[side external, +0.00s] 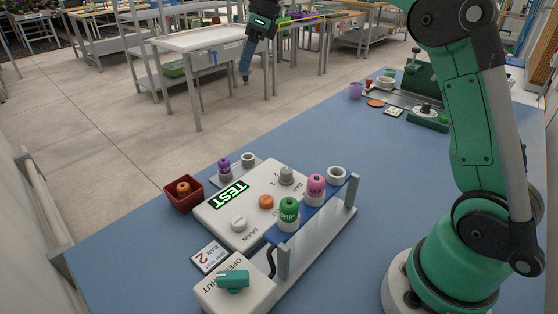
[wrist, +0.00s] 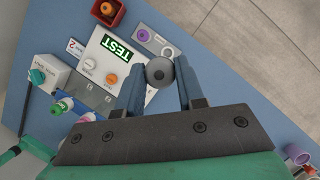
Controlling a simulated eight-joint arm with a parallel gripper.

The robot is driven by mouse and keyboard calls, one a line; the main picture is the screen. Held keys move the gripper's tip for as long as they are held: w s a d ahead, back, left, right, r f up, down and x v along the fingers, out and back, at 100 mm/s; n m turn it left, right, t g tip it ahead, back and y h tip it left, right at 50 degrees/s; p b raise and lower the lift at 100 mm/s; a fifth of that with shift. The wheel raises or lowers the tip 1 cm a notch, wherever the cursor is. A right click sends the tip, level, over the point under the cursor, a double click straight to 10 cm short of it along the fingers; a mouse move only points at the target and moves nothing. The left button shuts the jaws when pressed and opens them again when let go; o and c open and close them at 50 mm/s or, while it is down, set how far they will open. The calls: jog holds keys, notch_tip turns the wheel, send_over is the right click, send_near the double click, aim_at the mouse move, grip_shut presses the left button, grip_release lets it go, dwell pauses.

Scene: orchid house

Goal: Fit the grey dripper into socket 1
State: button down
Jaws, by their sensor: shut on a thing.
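My gripper (side external: 246,77) is high above the bench in the side view, fingers pointing down. In the wrist view my gripper (wrist: 159,82) is shut on the round grey dripper (wrist: 159,71), which is seen end-on between the fingertips. In the side view the dripper is too small to make out. The white panel (side external: 225,217) with a lit TEST sign lies below and carries an orange knob-like piece (side external: 266,202), a white one marked DRAIN (side external: 239,223) and a grey one (side external: 286,176). I cannot read which place is socket 1.
A purple dripper (side external: 223,165) stands beside another ring (side external: 247,159). A red box (side external: 184,200) holds an orange dripper. A teal-knobbed box (side external: 233,290) stands in front.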

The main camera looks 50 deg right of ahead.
jog(key=s+d+r, duration=0.1)
jog(key=s, duration=1.1)
send_over(330, 173)
jog(key=s+d, duration=0.1)
notch_tip(330, 173, down, 6)
jog(key=r, duration=0.1)
jog(key=shift+d+f, duration=0.2)
jog(key=shift+f, duration=2.25)
jog(key=shift+f, duration=1.55)
jog(key=shift+c, duration=0.7)
grip_release()
notch_tip(330, 173, up, 7)
